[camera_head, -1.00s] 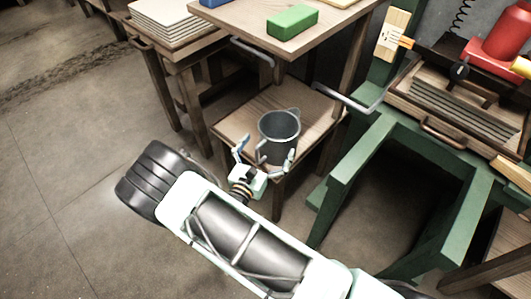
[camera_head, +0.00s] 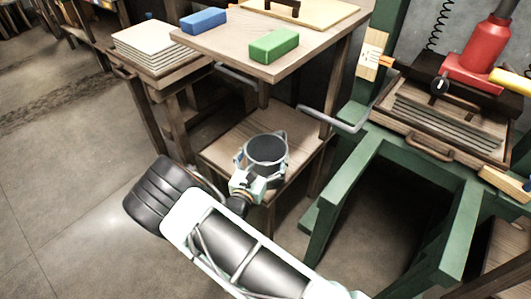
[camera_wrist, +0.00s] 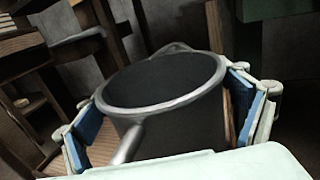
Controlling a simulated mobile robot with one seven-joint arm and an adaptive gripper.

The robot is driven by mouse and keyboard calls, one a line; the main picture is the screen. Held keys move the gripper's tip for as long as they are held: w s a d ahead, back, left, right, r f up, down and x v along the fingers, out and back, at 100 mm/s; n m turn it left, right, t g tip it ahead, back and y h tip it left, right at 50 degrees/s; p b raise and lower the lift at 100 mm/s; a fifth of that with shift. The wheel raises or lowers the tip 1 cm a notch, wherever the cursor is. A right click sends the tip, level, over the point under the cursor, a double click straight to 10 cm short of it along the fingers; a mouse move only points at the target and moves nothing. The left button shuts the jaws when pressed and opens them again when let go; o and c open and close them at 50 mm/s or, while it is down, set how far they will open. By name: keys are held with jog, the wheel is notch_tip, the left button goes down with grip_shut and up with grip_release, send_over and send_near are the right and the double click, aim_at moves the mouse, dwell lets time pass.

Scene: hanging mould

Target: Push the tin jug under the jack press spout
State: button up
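The grey tin jug (camera_head: 268,150) stands upright on the lower wooden shelf, left of the green press frame. In the wrist view the jug (camera_wrist: 180,125) fills the middle, its dark mouth facing up. My gripper (camera_head: 258,168) is open around the jug's near side. Its blue-padded fingers (camera_wrist: 165,112) are on either side of the jug. The right pad is close to the wall, while a gap shows at the left; contact is unclear. The jack press (camera_head: 480,55), with its red jack, stands at the right. I cannot make out its spout clearly.
The green press frame (camera_head: 340,190) has an open space inside it. A grey bar handle (camera_head: 335,118) lies between shelf and press. The upper tabletop (camera_head: 225,42) overhangs behind the jug and bears a green block (camera_head: 274,45) and a blue block (camera_head: 204,20). Bare floor lies left.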

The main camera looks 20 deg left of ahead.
jog(key=c, duration=0.6)
jog(key=shift+o, duration=0.2)
jog(key=w+d+b, duration=0.1)
jog(key=w+d, duration=0.2)
jog(key=w, duration=0.5)
jog(key=w+d+b, duration=0.1)
jog(key=w+d, duration=0.2)
jog(key=w, duration=0.6)
jog(key=shift+d, duration=0.3)
jog(key=o, duration=1.1)
jog(key=shift+o, duration=0.2)
jog(key=shift+s, duration=0.15)
